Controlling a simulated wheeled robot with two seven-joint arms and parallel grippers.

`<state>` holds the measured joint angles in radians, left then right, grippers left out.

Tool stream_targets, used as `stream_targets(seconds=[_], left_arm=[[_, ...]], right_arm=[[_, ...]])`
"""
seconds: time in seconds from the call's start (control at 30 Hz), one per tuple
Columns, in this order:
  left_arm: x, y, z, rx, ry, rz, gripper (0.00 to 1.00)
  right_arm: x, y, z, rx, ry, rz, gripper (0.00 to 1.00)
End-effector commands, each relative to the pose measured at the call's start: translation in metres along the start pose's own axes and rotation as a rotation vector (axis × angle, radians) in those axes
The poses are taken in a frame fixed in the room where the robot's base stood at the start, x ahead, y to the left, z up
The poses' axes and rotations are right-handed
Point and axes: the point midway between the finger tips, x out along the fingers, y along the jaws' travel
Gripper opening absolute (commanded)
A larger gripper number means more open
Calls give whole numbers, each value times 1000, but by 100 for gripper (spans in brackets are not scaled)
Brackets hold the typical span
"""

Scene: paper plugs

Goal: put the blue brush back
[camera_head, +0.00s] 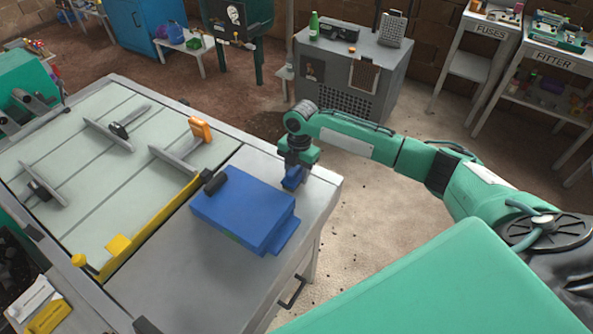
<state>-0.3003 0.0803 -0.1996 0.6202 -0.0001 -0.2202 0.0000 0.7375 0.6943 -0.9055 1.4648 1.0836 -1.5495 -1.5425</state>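The blue brush (293,180) is a small blue piece at the fingertips of my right gripper (296,171), in the head view. The gripper points down over the right end of the bench and looks shut on the brush. The fingers hide part of the brush, and its bristles cannot be made out. I cannot tell whether the brush touches the bench top. My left gripper does not show.
A blue box (243,208) with a dark handle-like part lies on the grey bench (190,270), left of my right gripper. A pale slotted panel (90,150) with a yellow edge bar (150,225) fills the bench's left. Bare bench top lies in front of the box.

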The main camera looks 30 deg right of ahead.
Motion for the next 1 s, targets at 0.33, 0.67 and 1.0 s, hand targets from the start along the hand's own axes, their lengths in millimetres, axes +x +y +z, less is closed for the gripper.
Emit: stream_targets(seconds=[0.33,0.67,1.0], left_arm=[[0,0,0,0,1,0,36],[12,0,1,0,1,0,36],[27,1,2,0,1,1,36]], right_arm=[[0,0,0,0,0,0,62],[-38,1,1,-1,-2,5,62],[-106,1,0,1,-1,3,62]])
